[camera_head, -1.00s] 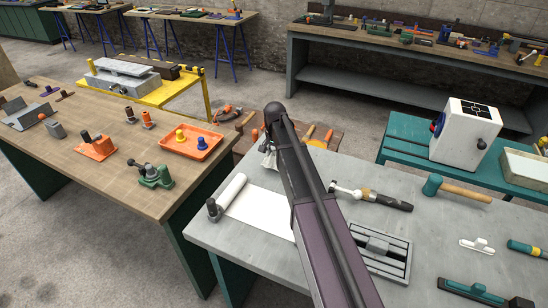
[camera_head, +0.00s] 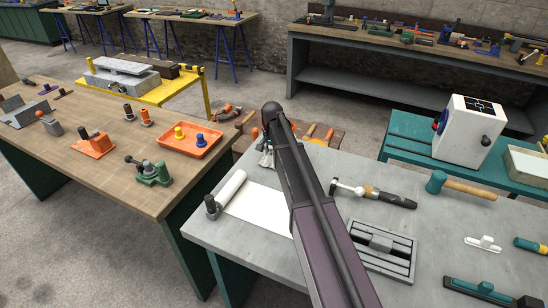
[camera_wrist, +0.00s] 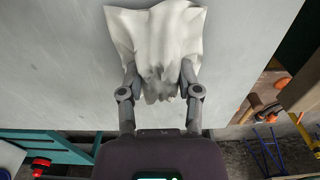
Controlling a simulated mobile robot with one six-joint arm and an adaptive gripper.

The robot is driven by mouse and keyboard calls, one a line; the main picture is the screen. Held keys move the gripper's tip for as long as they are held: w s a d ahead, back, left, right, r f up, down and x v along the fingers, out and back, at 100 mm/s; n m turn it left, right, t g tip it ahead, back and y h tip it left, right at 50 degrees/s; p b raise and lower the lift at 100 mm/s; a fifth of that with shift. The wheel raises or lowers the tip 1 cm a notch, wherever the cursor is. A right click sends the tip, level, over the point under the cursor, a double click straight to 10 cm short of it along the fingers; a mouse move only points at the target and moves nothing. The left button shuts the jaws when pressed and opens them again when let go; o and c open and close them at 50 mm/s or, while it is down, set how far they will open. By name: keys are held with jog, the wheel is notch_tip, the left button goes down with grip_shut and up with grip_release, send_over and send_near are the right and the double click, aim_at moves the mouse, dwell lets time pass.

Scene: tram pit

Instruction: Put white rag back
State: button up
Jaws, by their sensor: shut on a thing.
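The white rag (camera_wrist: 155,35) is in the upper middle of the wrist view, over the grey bench top. Its far part is spread out, and its near part is crumpled between the two fingers of my gripper (camera_wrist: 159,82). The fingers are shut on this bunched part, one on each side. I cannot tell whether the rag rests on the bench or hangs just above it. In the head view, only a bit of the rag (camera_head: 265,158) shows beside my arm, at the far edge of the grey bench.
The grey bench (camera_head: 320,170) holds a white paper roll (camera_head: 258,207), a hammer (camera_head: 375,193), a mallet (camera_head: 462,187) and a slotted metal plate (camera_head: 383,250). A wooden table (camera_head: 90,150) with an orange tray (camera_head: 190,147) stands left. A teal bench (camera_head: 405,150) stands right.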

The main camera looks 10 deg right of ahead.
aim_at(272, 152)
jog(key=shift+f, duration=0.35)
jog(key=o, duration=1)
jog(key=shift+r, duration=0.2)
notch_tip(272, 152, up, 14)
jog(key=p, duration=1.3)
jog(key=shift+w+f, duration=0.1)
jog(key=shift+f, duration=0.1)
